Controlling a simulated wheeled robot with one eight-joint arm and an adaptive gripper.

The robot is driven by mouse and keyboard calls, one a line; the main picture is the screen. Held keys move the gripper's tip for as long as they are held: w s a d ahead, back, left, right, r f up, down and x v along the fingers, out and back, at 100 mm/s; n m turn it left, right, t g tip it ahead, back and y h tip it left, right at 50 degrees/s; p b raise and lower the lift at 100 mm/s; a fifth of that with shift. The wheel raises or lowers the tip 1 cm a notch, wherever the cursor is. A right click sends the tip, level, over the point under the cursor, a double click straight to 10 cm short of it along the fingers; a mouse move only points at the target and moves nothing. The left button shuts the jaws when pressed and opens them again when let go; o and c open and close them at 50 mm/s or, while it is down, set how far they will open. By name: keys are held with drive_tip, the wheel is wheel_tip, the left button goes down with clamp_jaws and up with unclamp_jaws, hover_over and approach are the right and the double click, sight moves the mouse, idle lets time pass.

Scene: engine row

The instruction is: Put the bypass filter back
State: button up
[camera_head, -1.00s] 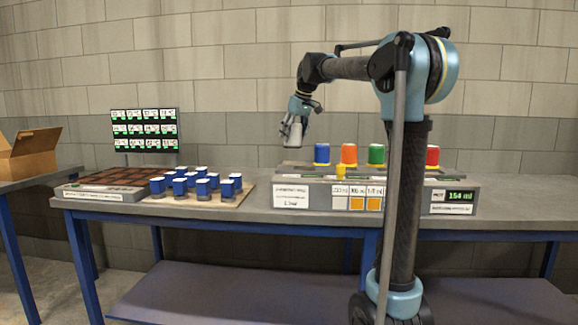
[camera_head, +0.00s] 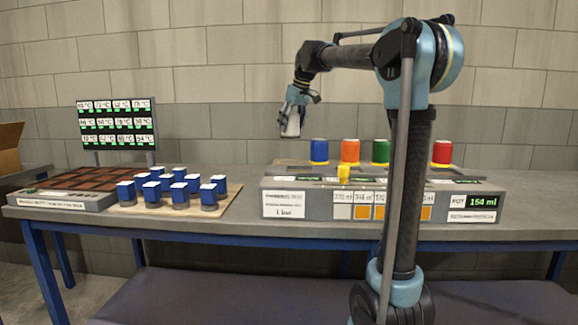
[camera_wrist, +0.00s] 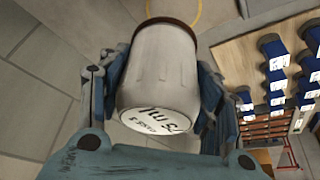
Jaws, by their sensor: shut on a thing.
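My gripper (camera_head: 291,122) is shut on a grey-white can (camera_head: 291,129) and holds it in the air, above and left of the row of coloured cans. In the wrist view the can (camera_wrist: 160,65) lies between the two fingers, its pale printed end towards the camera; the print is only partly readable. A blue can (camera_head: 318,151), an orange can (camera_head: 350,151), a green can (camera_head: 380,151) and a red can (camera_head: 442,153) stand upright on the grey console (camera_head: 320,190). I cannot tell from the print whether the held can is the bypass filter.
A small yellow part (camera_head: 343,173) stands on the console front. Several blue-and-white blocks (camera_head: 180,188) stand on a tan board to the left, beside a brown-celled tray (camera_head: 60,200). A display panel (camera_head: 117,124) stands behind. My arm column hides part of the console.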

sight(295, 127)
drive_tip(key=shift+s+a+f, duration=0.1)
drive_tip(key=shift+a, duration=0.3)
wheel_tip(295, 127, down, 10)
drive_tip(key=shift+r, duration=0.1)
idle(0.4)
drive_tip(key=shift+a, duration=0.1)
drive_tip(key=o, duration=1.5)
drive_tip(key=shift+o, duration=0.2)
drive_tip(key=v, duration=1.2)
drive_tip(key=shift+s, duration=0.1)
